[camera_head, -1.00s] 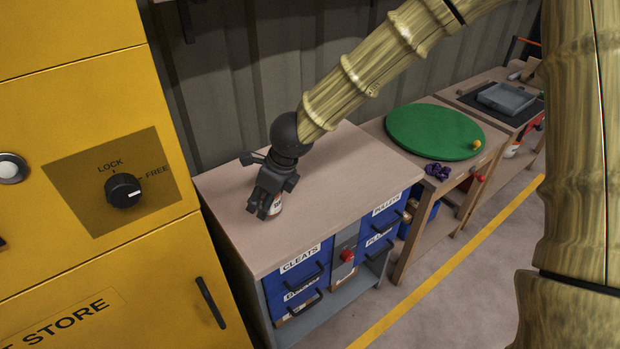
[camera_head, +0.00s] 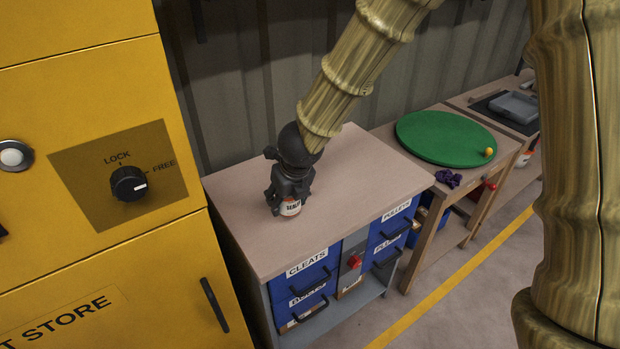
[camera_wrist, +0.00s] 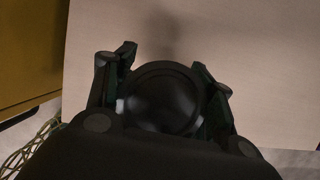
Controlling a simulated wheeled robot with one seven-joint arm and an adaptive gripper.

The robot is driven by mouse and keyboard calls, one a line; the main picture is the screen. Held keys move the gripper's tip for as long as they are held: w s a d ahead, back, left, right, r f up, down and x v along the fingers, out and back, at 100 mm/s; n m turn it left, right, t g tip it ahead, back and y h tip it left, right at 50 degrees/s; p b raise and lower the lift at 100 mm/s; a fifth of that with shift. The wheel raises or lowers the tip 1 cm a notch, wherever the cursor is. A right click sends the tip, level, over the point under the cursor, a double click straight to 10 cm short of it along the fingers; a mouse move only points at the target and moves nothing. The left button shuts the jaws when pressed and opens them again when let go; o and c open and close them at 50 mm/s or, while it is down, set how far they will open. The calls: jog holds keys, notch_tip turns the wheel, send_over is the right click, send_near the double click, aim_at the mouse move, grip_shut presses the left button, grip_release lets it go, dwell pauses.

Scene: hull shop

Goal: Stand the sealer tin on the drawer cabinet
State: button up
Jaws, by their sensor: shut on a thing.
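The sealer tin (camera_head: 291,208) is small, with an orange-brown and white label partly reading "SEAL". It is upright in my gripper (camera_head: 288,200), over the top of the drawer cabinet (camera_head: 357,195). My gripper is shut on the tin from above and hides its upper part in the head view. In the wrist view the tin's dark round lid (camera_wrist: 163,98) sits between the two fingers of my gripper (camera_wrist: 160,85). I cannot tell whether the tin's base touches the cabinet top. The cabinet has blue drawers labelled "CLEATS" and "PULLEYS".
A yellow store cabinet (camera_head: 90,90) with a LOCK/FREE knob (camera_head: 129,184) stands close on the left. To the right, a bench carries a green disc (camera_head: 445,138), a yellow ball (camera_head: 489,152) and a purple thing (camera_head: 448,178). The rest of the cabinet top is bare.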

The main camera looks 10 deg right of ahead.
jog(key=w+d+p, duration=0.1)
jog(key=w+d, duration=0.1)
jog(key=w, duration=0.1)
jog(key=w+d+p, duration=0.2)
jog(key=w, duration=0.1)
jog(key=w+d+f+p, duration=0.1)
jog(key=w+d, duration=0.1)
jog(key=w, duration=0.1)
jog(key=shift+w+d, duration=0.25)
jog(key=shift+d, duration=0.1)
jog(key=shift+w+d+f+p, duration=0.1)
jog(key=shift+w+d+p, duration=0.2)
jog(key=shift+w, duration=0.15)
jog(key=shift+f+b, duration=0.4)
jog(key=shift+f, duration=1.35)
jog(key=shift+f, duration=0.2)
jog(key=o, duration=1.2)
jog(key=shift+r, duration=0.1)
jog(key=shift+r, duration=0.4)
jog(key=p+v, duration=0.1)
jog(key=v, duration=1)
jog(key=shift+s+r, duration=0.15)
jog(key=shift+s, duration=0.1)
